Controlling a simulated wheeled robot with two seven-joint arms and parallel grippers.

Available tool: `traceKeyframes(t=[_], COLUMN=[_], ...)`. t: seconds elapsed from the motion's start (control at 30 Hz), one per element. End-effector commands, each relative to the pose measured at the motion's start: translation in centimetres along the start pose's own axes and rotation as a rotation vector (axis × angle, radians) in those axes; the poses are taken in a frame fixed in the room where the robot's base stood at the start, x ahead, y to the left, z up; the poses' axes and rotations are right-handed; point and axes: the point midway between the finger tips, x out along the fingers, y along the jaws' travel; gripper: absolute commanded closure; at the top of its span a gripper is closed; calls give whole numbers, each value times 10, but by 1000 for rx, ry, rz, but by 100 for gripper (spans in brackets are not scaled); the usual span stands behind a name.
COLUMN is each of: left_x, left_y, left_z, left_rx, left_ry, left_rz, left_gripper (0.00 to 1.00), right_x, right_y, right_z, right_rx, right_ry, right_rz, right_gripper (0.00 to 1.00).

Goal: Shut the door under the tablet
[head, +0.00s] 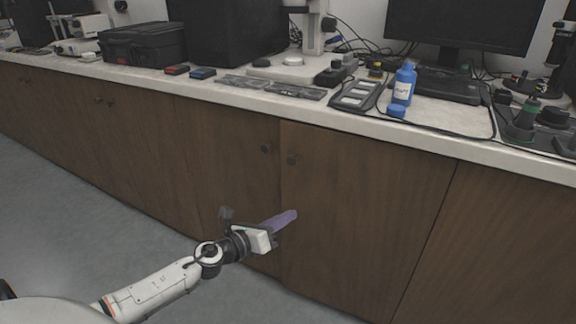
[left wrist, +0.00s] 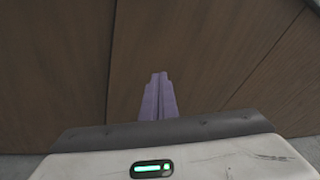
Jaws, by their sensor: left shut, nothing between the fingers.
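A flat dark device with pale panels (head: 357,96), perhaps the tablet, lies on the counter. The door's left edge seems to stand slightly proud of the neighbouring door, but the gap is hard to judge. My left gripper (head: 294,214) has its purple fingers together and empty, in front of this door's lower left part. In the left wrist view the fingertips (left wrist: 159,76) point at wood panels; whether they touch is unclear. My right gripper is out of view.
A blue bottle (head: 404,84), a monitor (head: 460,25) and a black case (head: 142,43) stand on the counter (head: 440,117). The grey floor (head: 60,215) is clear at left.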

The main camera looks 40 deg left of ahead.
Motion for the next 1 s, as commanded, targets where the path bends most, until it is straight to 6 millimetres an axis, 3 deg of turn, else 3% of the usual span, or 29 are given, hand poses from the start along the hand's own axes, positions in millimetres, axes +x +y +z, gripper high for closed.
traceKeyframes(t=[0.03,0.2,0.37,0.57,1.0], left_x=[-21,-73,-90,-68,14], left_y=[-8,-12,-11,-6,13], left_z=[8,39,54,63,86], left_rx=[92,344,431,434,431], left_ry=[-54,-200,-249,-255,-252], left_rz=[51,213,278,281,279], left_gripper=[100,100,100,100,100], right_x=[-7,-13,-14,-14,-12], right_y=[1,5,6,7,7], right_z=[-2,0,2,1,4], right_rx=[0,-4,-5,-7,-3], right_ry=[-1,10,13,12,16], right_rz=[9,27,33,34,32], right_gripper=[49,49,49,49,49])
